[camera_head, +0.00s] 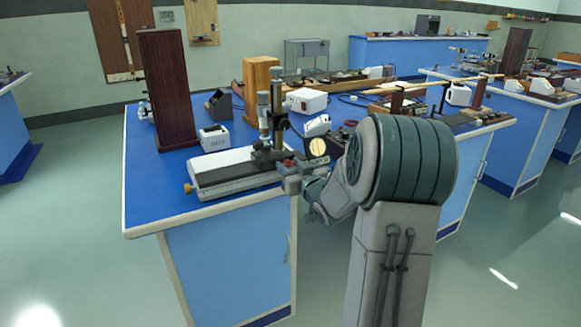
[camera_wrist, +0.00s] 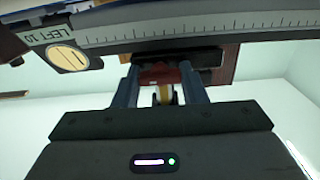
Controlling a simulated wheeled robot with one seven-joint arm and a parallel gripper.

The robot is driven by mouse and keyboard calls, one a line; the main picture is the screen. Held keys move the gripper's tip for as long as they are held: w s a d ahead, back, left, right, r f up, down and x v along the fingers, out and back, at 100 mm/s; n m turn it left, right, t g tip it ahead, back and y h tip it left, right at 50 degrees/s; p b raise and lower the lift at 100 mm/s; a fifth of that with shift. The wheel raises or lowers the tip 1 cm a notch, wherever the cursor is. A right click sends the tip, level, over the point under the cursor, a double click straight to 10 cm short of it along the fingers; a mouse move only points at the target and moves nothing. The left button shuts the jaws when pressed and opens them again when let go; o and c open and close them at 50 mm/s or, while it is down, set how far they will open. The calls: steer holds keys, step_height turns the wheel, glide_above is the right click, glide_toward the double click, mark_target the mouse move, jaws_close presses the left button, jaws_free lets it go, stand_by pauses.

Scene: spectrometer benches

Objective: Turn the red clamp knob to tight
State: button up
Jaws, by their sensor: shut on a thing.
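The red clamp knob (camera_wrist: 160,74) sits between the two fingers of my gripper (camera_wrist: 160,88) in the wrist view, and the fingers are shut on it. In the head view the red knob (camera_head: 288,163) shows as a small red spot at the front right of the bench instrument (camera_head: 225,181), with my gripper (camera_head: 291,174) at it. The instrument has a long light base and an upright microscope column (camera_head: 276,105). The fingers partly hide the knob, and I cannot tell its turned angle.
A graduated scale (camera_wrist: 200,30) runs close above my gripper in the wrist view, with a pale round disc (camera_wrist: 68,58) at left. On the blue bench (camera_head: 146,205) stand a dark wooden block (camera_head: 164,90), a white box (camera_head: 306,101) and a small meter (camera_head: 215,138). The front left bench top is clear.

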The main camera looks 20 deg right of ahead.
steer(key=o, duration=1)
steer(key=s+p, duration=0.1)
steer(key=s, duration=1.3)
steer(key=shift+d, duration=0.25)
steer(key=shift+w, duration=0.1)
steer(key=s+a+r+m+g+h+p, duration=0.1)
steer(key=s+a+r+g+h+p, duration=0.1)
steer(key=a+r+g+h+p, duration=0.45)
steer(key=s+a+r+g+y+p, duration=0.3)
steer(key=s+a+p, duration=0.3)
steer(key=s, duration=0.2)
steer(key=s+a+r+g+y+p, duration=0.3)
steer(key=s+a+r+g+p, duration=0.1)
steer(key=s, duration=0.5)
steer(key=a+g+p, duration=0.1)
steer(key=a+p, duration=0.1)
steer(key=shift+s+a+r+n+g, duration=0.3)
steer(key=shift+g, duration=0.05)
